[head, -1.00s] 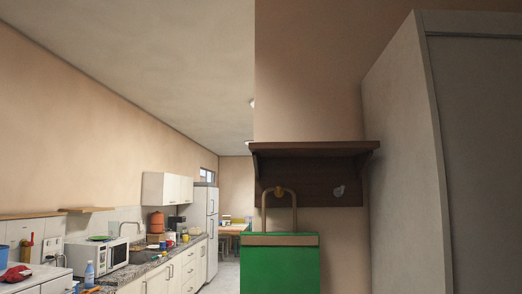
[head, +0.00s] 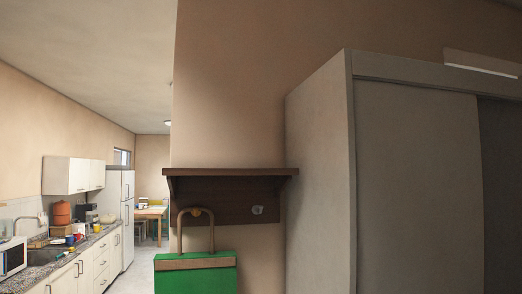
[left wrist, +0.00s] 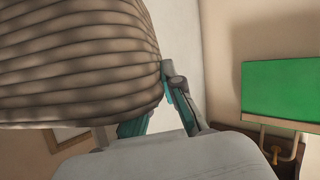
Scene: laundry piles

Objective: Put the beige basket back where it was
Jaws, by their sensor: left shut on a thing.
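The beige basket (left wrist: 75,60), with a ribbed, woven-looking wall, fills the upper left of the left wrist view. My left gripper (left wrist: 165,102) has teal-lined fingers at the basket's lower right side and is shut on it. One finger is partly hidden by the basket. Neither the basket nor my left gripper shows in the head view. My right gripper is in neither view.
A green bag (head: 196,275) hangs from a dark wooden wall shelf (head: 230,195). It also shows, upside down, in the left wrist view (left wrist: 282,90). A tall grey wardrobe (head: 410,190) stands at the right. A kitchen counter (head: 85,255) runs along the left.

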